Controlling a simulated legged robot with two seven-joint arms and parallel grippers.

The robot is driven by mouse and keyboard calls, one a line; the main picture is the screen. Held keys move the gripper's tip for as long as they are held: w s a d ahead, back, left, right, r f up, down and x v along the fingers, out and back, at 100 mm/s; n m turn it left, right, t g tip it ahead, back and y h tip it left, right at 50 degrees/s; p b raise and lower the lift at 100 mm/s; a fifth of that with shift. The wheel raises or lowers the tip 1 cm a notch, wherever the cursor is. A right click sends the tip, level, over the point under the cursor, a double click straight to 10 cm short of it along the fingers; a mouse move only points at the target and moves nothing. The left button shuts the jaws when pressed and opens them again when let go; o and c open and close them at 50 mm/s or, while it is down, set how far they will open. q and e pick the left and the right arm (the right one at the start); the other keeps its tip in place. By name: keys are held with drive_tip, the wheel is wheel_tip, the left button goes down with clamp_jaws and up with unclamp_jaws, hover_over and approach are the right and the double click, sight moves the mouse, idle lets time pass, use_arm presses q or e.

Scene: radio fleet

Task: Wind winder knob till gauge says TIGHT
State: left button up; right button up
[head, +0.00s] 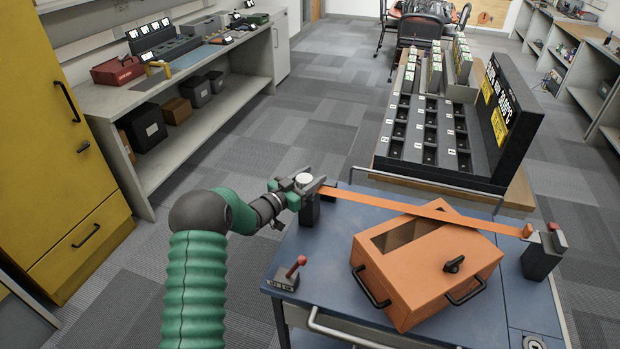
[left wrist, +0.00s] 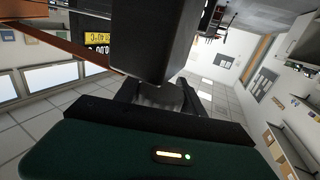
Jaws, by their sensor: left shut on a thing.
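My left gripper (head: 303,182) comes in from the left and is shut on the round grey winder knob (head: 304,178) on top of a dark post (head: 310,211) at the blue cart's back left. The left wrist view shows my fingers around a grey part (left wrist: 160,96), with a dark block in front. An orange strap (head: 370,199) runs from the post across to a dark end post (head: 543,254) at the right, passing over the back of an orange box (head: 415,285). I cannot make out a gauge reading. My right gripper is not in view.
The blue cart top (head: 335,250) carries a small block with a red lever (head: 292,275) at its front left. A black rack (head: 430,135) with several slots stands behind the cart. A workbench (head: 190,75) and a yellow cabinet (head: 60,150) are at the left. Floor between is clear.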

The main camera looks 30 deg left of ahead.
use_arm(q)
drive_tip(key=m+h, duration=0.1)
drive_tip(key=m+g+h, duration=0.1)
drive_tip(key=h, duration=0.1)
drive_tip(key=m+h+b, duration=0.1)
drive_tip(key=shift+s+d+f+g+h, duration=0.1)
drive_tip(key=shift+d+f+g+h, duration=0.05)
drive_tip(key=shift+d+g+h, duration=0.2)
drive_tip(key=m+h, duration=0.1)
drive_tip(key=m+g+h+b, duration=0.1)
drive_tip(key=shift+s+d+g+h, duration=0.1)
drive_tip(key=shift+d+g+h, duration=0.05)
drive_tip(key=shift+g+h, duration=0.15)
drive_tip(key=shift+s+d+m+g+h+b, duration=0.1)
drive_tip(key=shift+m+g+h+b, duration=0.35)
drive_tip(key=shift+m+h+b, duration=0.2)
drive_tip(key=shift+r, duration=0.25)
drive_tip(key=o, duration=1.1)
drive_tip(key=shift+c, duration=0.2)
drive_tip(key=o, duration=0.3)
drive_tip(key=shift+f, duration=0.1)
